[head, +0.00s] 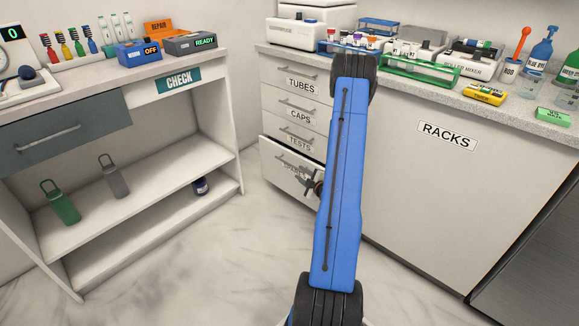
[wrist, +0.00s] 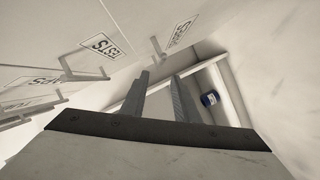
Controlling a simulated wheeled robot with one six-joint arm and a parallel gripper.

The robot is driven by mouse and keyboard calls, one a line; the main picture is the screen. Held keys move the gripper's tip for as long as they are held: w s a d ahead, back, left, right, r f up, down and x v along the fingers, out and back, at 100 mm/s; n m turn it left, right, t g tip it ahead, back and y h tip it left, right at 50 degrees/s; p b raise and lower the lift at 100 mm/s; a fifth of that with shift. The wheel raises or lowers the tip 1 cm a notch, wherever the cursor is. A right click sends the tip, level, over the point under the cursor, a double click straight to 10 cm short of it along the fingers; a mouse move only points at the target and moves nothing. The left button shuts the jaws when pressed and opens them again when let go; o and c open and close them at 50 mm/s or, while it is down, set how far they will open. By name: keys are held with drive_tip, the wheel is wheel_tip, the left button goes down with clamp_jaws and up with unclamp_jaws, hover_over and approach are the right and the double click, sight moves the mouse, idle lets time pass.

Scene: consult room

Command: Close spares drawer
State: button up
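The spares drawer (head: 279,155) is the lowest white drawer under the tests drawer, and its front stands out a little from the drawer stack. Its label is partly hidden behind my gripper in the head view. In the wrist view the spares label (wrist: 181,32) and the drawer's handle (wrist: 157,49) show at the top. My gripper (head: 308,183) is in front of the drawer front, small and partly hidden by my blue arm. In the wrist view the two fingers of my gripper (wrist: 161,75) are apart with nothing between them. Whether they touch the drawer I cannot tell.
The tubes (head: 288,72), caps (head: 300,105) and tests (head: 297,132) drawers above look shut. A racks cabinet (head: 430,190) stands to the right. An open shelf unit (head: 150,195) with bottles and a small blue jar (head: 200,186) is at left. Marble floor between is clear.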

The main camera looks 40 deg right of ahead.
sight(290, 165)
drive_tip(key=x, duration=1.1)
drive_tip(key=shift+w, duration=0.35)
clamp_jaws()
